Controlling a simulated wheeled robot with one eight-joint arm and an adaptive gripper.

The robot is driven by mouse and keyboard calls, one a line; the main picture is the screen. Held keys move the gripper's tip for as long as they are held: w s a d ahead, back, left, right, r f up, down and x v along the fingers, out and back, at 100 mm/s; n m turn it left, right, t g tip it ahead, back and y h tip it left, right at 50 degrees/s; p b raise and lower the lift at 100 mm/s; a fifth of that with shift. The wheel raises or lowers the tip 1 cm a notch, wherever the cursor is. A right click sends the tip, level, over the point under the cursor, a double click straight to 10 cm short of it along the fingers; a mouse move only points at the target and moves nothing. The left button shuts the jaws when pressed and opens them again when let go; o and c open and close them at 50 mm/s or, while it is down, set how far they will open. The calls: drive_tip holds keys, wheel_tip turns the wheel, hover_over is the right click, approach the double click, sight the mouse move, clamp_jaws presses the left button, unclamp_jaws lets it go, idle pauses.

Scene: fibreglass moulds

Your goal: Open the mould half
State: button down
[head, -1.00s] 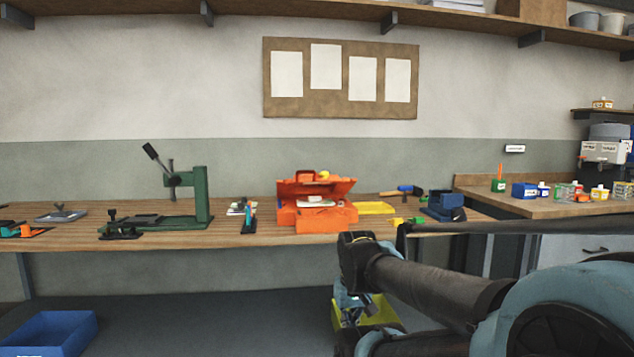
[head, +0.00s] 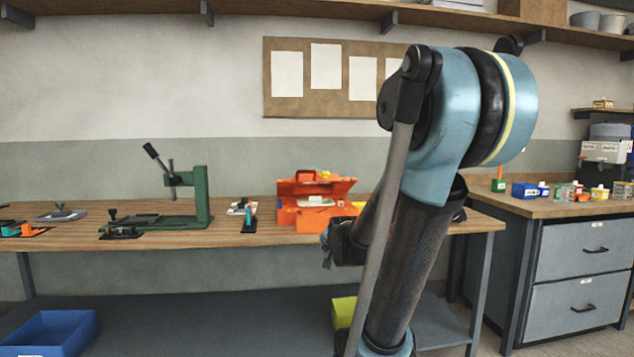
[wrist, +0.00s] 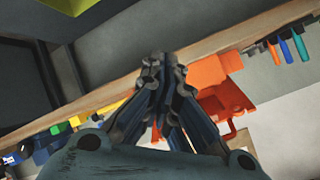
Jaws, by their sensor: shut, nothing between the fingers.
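I cannot pick out a thing that is surely the mould half. An orange hinged box (head: 312,219) stands on the bench, its lid tilted up and a pale item inside. It also shows in the wrist view (wrist: 222,98), tilted, just beyond and right of my fingers. My gripper (wrist: 161,64) is shut and empty, its fingertips together in the wrist view.
The wooden bench (head: 160,242) runs across the view. A green press (head: 201,196) and small clamps stand at its left. My arm hides the bench's right part. A blue bin (head: 55,335) and a yellow-green bin (head: 343,311) sit below. A drawer cabinet (head: 583,262) is at right.

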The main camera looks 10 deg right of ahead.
sight(315, 182)
drive_tip(key=w+r+m+t, duration=0.5)
drive_tip(key=w+r, duration=0.4)
drive_tip(key=w, duration=0.4)
drive_tip(key=w+r+m+t, duration=0.5)
drive_tip(key=w+r, duration=0.5)
drive_tip(key=w, duration=0.4)
drive_tip(key=shift+t, duration=0.8)
drive_tip(key=shift+r, duration=0.15)
